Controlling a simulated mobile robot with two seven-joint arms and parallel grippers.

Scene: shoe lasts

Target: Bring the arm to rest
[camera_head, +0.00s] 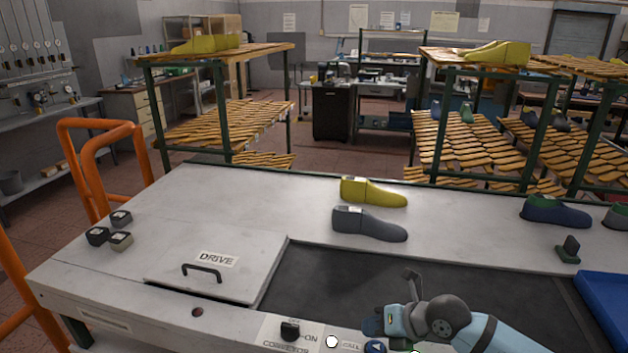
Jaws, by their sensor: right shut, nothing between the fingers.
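My right arm comes in from the lower right. My right gripper (411,283) is a small dark grey shape over the black belt (330,285) near the front edge of the machine top. It is shut and empty, apart from the shoe lasts. A yellow last (372,192) and a grey last (368,224) lie side by side on the pale top behind the belt, toes to the right. My left gripper is out of view.
A dark blue last (555,211) and a dark block (568,250) stand at the right, near a blue tray (605,300). A DRIVE cover (217,270) with a handle and several dark blocks (120,218) are at the left. Orange rails (92,165) stand beyond the left edge.

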